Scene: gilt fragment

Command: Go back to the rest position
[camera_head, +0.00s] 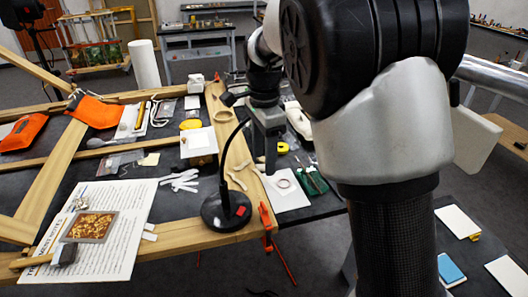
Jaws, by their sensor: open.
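My gripper (263,158) hangs fingers down in the middle of the view, at the end of my arm. It is open, and I see nothing between its fingers. It is above the table, over the area by the wooden beam and the black lamp stand. The gilt fragment (91,226), a gold and brown square, lies on a large printed sheet (118,256) at the lower left, well away from my gripper. My arm hides much of the right and centre.
A black lamp base (226,211) with a thin upright neck stands near my gripper. Wooden beams (186,238) frame the dark table. Open floor shows beyond the front edge.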

